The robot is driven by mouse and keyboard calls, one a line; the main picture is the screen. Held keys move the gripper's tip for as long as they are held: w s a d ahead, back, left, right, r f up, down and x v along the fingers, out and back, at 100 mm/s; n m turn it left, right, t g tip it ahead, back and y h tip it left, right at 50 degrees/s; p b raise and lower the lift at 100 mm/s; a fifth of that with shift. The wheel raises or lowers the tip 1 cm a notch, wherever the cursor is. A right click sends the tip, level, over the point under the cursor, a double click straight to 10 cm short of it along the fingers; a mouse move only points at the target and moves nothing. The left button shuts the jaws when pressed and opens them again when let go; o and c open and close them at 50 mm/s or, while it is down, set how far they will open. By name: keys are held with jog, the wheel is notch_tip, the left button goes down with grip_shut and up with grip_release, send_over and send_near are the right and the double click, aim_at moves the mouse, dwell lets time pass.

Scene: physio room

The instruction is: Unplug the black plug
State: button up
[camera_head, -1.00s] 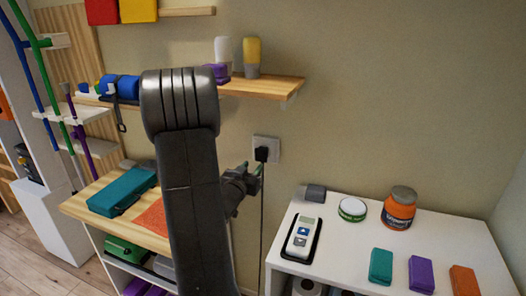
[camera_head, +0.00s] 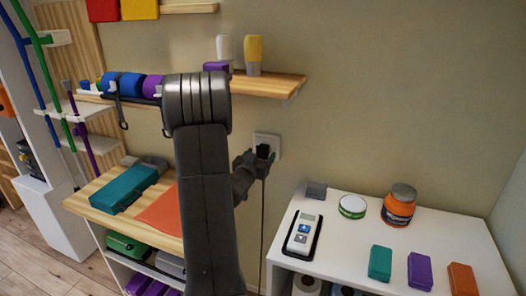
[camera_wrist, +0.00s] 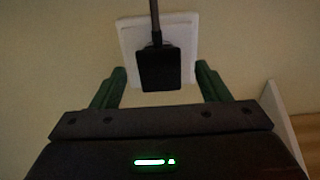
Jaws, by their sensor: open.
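The black plug (camera_head: 264,151) sits in the white wall socket (camera_head: 272,138), and its cord (camera_head: 262,220) hangs down the wall. In the wrist view the plug (camera_wrist: 166,69) stands in front of the socket plate (camera_wrist: 128,42), with the cord leaving it toward the top of the picture. My gripper (camera_wrist: 160,84) is open, with one green finger on each side of the plug. Gaps show between the fingers and the plug. In the head view my gripper (camera_head: 262,160) is at the plug, and my arm hides part of the scene to its left.
A white cabinet (camera_head: 345,240) at the right carries a device (camera_head: 303,233), a round tin (camera_head: 352,206), an orange jar (camera_head: 398,208) and coloured blocks. A wooden shelf (camera_head: 275,85) is above the socket. A wooden bench (camera_head: 82,204) with a teal case (camera_head: 124,188) is at the left.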

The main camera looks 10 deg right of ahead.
aim_at(262, 153)
jog(key=shift+x, duration=1.05)
jog(key=shift+b, duration=0.5)
jog(key=shift+c, duration=0.2)
dwell(0.3)
jog(key=c, duration=1.4)
jog(key=shift+o, duration=0.2)
jog(key=shift+b+v, duration=0.65)
jog(key=shift+v, duration=2.4)
